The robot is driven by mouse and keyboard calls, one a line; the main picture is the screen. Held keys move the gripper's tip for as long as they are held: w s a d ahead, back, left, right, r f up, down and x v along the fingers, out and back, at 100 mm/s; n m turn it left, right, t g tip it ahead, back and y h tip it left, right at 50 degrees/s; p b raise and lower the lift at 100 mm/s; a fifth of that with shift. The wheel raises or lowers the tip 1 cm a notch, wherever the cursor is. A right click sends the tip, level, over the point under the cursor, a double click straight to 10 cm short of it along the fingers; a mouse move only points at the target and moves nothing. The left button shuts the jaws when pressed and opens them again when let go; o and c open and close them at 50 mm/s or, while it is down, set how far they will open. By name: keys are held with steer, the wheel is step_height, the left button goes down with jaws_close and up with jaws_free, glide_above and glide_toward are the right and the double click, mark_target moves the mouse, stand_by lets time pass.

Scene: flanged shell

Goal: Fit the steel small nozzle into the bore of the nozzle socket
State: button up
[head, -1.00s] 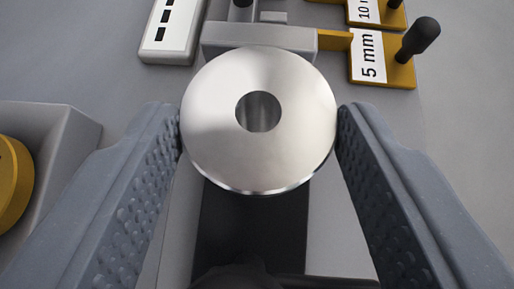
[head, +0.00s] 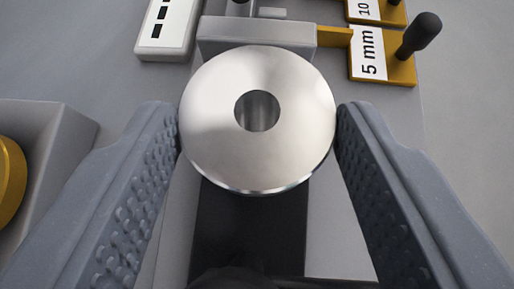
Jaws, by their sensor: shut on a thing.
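The steel small nozzle (head: 215,135) is a shiny round flanged disc with a hole in its middle, seen from above in the head view. My gripper (head: 258,118) is shut on it, with one dark textured finger against its left edge and the other against its right edge. The underside of the nozzle is hidden. I cannot make out the nozzle socket's bore; the nozzle covers the area below it.
A grey block (head: 258,36) stands just beyond the nozzle. A yellow "5 mm" piece with a black knob (head: 420,36) is at upper right, beside a "10" piece (head: 378,10). A white marked plate (head: 168,28) is at upper left. A grey holder (head: 50,135) with a yellow round part (head: 10,170) is at left.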

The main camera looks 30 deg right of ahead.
steer(key=shift+r+p, duration=0.3)
steer(key=shift+r, duration=0.7)
steer(key=shift+b, duration=0.6)
stand_by(1.3)
steer(key=shift+f+b, duration=0.95)
steer(key=shift+f, duration=0.4)
steer(key=o, duration=1.2)
steer(key=shift+s, duration=0.15)
steer(key=p+v, duration=0.1)
steer(key=v, duration=0.4)
steer(key=shift+s+a+r+p, duration=0.15)
steer(key=shift+r+p, duration=0.15)
steer(key=shift+p, duration=0.1)
steer(key=shift+v, duration=0.8)
